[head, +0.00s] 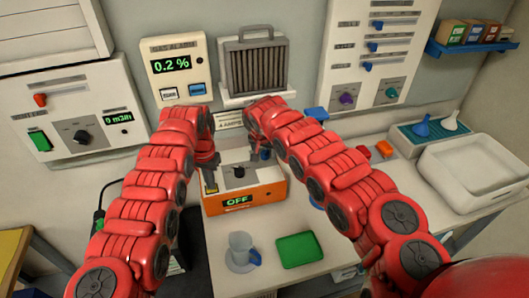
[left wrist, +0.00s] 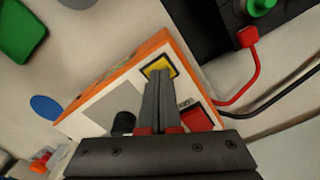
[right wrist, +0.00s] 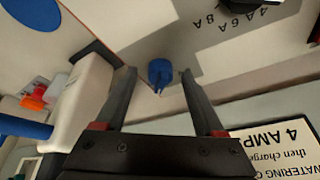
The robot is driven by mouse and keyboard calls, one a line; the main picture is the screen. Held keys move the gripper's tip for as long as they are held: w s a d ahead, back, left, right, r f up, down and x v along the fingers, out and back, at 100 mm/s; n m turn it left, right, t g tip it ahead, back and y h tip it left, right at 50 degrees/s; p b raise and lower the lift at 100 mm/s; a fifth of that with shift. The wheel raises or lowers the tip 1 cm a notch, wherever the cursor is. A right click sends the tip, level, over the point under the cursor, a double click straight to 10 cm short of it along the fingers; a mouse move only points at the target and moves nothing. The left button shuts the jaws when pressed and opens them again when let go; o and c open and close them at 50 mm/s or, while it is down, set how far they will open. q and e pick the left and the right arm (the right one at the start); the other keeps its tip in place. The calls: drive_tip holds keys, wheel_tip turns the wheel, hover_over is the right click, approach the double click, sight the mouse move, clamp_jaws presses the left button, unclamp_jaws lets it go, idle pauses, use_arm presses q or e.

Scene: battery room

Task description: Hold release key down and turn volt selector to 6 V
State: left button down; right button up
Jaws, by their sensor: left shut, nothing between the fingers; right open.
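The orange-edged charger box (head: 262,196) stands on the bench, its display (head: 238,200) reading OFF. Its yellow key (left wrist: 160,67) shows in the left wrist view. My left gripper (left wrist: 158,76) is shut and empty, its tips at the yellow key; I cannot tell how far the key is pressed. A black knob (head: 239,171) sits on the box's grey panel and also shows in the left wrist view (left wrist: 122,123). A small blue knob (right wrist: 160,72) is ahead of my right gripper (right wrist: 161,85), which is open around it without visible contact. Its pointer and volt markings are unreadable; 4A, 6A, 8A labels are nearby.
A red button (left wrist: 200,117) is near the yellow key. A white basin (head: 480,170) is at the right. A 4 AMP card (right wrist: 285,145) is by my right gripper.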

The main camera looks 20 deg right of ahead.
drive_tip(key=shift+f, duration=0.2)
clamp_jaws()
idle(0.3)
